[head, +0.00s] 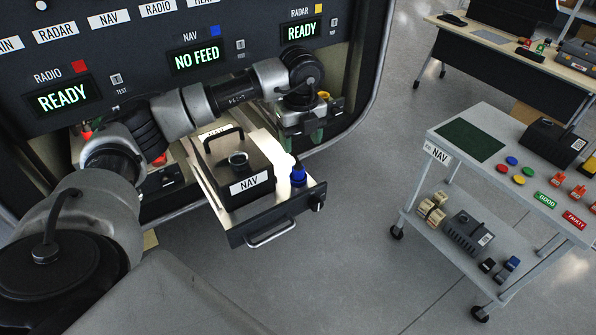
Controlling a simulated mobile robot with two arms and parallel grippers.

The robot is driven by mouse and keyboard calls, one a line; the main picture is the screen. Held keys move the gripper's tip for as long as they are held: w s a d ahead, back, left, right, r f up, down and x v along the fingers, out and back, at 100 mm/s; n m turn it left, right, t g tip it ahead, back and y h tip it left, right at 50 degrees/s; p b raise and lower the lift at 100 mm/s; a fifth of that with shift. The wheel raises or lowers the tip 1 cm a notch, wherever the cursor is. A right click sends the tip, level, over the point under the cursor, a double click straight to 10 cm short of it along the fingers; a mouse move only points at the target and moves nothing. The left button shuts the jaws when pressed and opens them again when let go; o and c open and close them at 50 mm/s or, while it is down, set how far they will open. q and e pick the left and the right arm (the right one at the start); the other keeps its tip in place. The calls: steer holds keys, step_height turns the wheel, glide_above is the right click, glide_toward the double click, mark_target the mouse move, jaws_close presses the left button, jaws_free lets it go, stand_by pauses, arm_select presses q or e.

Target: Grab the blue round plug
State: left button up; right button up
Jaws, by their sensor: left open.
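The blue round plug (298,176) stands upright at the right side of the pulled-out NAV drawer (262,226), close to its front panel. Beside it on the left, a black box labelled NAV (244,181) with a carry handle sits in the drawer. My left arm reaches across in front of the console, and my left gripper (300,128) points down behind and above the blue plug. It is open and apart from the plug. Its fingertips are small and hard to make out against the dark background. My right gripper is not in view.
The console (130,50) with lit READY and NO FEED displays stands behind the drawer. A grey NAV cart (480,185) at the right carries colored discs, tags and boxes. A desk (500,55) stands farther back. The floor between drawer and cart is clear.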

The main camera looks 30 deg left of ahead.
mark_target(298, 163)
arm_select(q)
step_height(298, 163, down, 4)
steer(key=shift+r+p, duration=0.1)
steer(key=shift+p, duration=0.3)
steer(key=shift+s+f+p, duration=0.1)
steer(key=shift+f+p, duration=0.3)
steer(key=shift+f, duration=0.1)
steer(key=f+p, duration=0.2)
steer(key=f, duration=0.1)
steer(key=shift+s+a+f, duration=0.2)
steer(key=shift+f, duration=0.1)
steer(key=shift+w+f, duration=0.1)
steer(key=shift+f, duration=0.45)
steer(key=c, duration=1)
steer(key=shift+r, duration=0.2)
